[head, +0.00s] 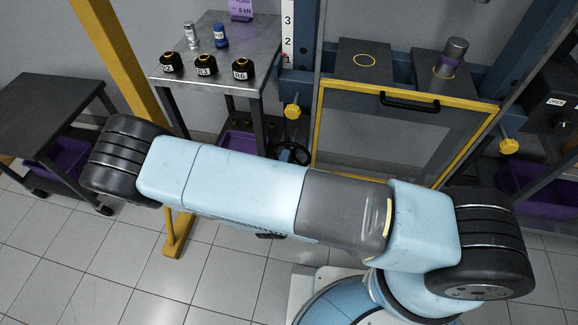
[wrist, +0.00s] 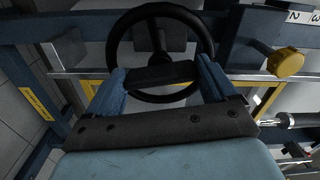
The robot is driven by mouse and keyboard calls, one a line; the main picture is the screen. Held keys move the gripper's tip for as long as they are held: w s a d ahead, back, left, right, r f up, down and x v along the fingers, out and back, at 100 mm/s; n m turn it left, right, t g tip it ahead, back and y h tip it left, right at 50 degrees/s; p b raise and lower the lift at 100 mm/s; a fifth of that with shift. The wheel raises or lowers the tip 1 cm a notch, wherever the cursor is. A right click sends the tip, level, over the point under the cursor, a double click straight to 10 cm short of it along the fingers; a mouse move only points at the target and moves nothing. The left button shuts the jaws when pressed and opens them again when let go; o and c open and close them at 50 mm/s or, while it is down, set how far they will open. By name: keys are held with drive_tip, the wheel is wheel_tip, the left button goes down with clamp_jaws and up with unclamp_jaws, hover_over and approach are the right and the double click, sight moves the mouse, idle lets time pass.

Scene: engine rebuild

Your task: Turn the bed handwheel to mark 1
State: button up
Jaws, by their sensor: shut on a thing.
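The black bed handwheel (wrist: 205,38) fills the upper middle of the wrist view, with its dark hub and spokes inside the ring. My gripper (wrist: 160,72) has its two blue fingers on either side of the wheel's lower part and is shut on it. The exact contact at the fingertips is dark and hard to see. In the head view the handwheel (head: 293,149) shows only partly, just behind my arm, and my gripper is hidden there. The white mark scale (head: 288,30) reads 3, 2, 1 downward; part of it shows in the wrist view (wrist: 299,17).
A yellow-framed guard (head: 320,130) with a black handle stands right of the wheel. Yellow knobs (head: 292,111) sit on the press frame, one close to the wheel (wrist: 285,63). A steel table (head: 215,65) with labelled black parts stands left.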

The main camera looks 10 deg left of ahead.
drive_tip(key=shift+a+f+n, duration=0.1)
drive_tip(key=shift+f+n, duration=0.05)
drive_tip(key=shift+n, duration=2.25)
drive_tip(key=shift+a+f+n, duration=0.1)
drive_tip(key=shift+n, duration=2.3)
drive_tip(key=shift+d+f, duration=0.1)
drive_tip(key=o, duration=0.8)
drive_tip(key=shift+o, duration=0.2)
drive_tip(key=s+a, duration=0.1)
drive_tip(key=s, duration=1.2)
drive_tip(key=shift+s, duration=0.35)
